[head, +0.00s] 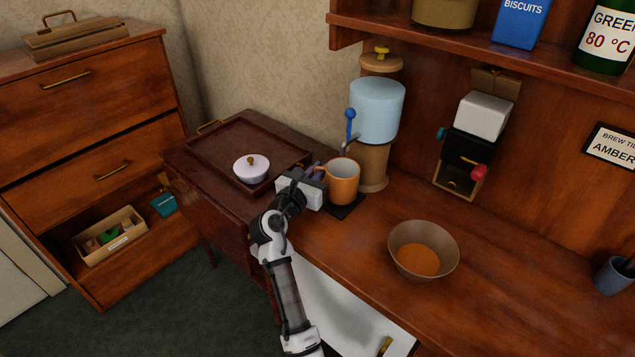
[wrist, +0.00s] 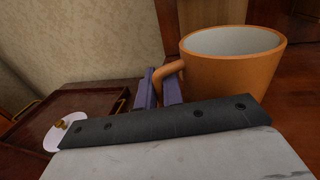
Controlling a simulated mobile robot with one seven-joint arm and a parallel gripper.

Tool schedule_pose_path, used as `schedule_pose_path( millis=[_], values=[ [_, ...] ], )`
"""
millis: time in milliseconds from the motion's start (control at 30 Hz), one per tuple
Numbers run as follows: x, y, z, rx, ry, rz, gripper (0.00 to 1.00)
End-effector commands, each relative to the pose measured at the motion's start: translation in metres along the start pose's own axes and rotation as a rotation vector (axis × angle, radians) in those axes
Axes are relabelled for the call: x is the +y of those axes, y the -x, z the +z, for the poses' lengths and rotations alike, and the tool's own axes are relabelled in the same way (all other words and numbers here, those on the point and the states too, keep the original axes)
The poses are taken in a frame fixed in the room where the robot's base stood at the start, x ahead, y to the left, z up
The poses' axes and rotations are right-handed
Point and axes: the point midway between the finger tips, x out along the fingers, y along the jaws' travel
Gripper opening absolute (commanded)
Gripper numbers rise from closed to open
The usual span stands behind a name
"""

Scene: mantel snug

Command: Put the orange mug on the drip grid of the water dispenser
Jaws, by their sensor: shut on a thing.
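The orange mug (head: 342,182) is upright at the water dispenser (head: 377,110), over the dark drip grid (head: 345,208). I cannot tell whether its base touches the grid, which it mostly covers. The mug looks empty, with a pale inside. My gripper (head: 314,172) is at the mug's left side, shut on its handle. In the wrist view, the purple fingers (wrist: 160,88) close on the handle of the mug (wrist: 232,62). The dispenser has a light blue tank and a blue-knobbed tap lever (head: 350,118) above the mug.
A dark tray (head: 232,140) with a white lidded dish (head: 251,168) lies left of my gripper. A brown bowl (head: 423,250) with orange contents stands at the right front. A wall-mounted grinder (head: 478,135) hangs right of the dispenser, below a shelf (head: 480,40). The counter between is clear.

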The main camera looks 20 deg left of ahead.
Motion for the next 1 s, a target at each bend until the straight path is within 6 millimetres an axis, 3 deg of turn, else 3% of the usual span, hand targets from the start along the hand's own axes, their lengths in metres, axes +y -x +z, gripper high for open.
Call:
schedule_pose_path(
  millis=[467, 500, 633, 1000],
  values=[
    [0.0001, 0.0003, -0.0069, -0.001, 0.001, 0.0, 0.0],
    [0.0002, 0.0003, -0.0077, 0.0, 0.0, 0.0, 0.12],
    [0.0002, 0.0003, -0.0075, 0.0, 0.0, 0.0, 0.29],
    [0.0005, 0.0047, -0.0051, 0.0, 0.001, 0.001, 0.3]
  ],
)
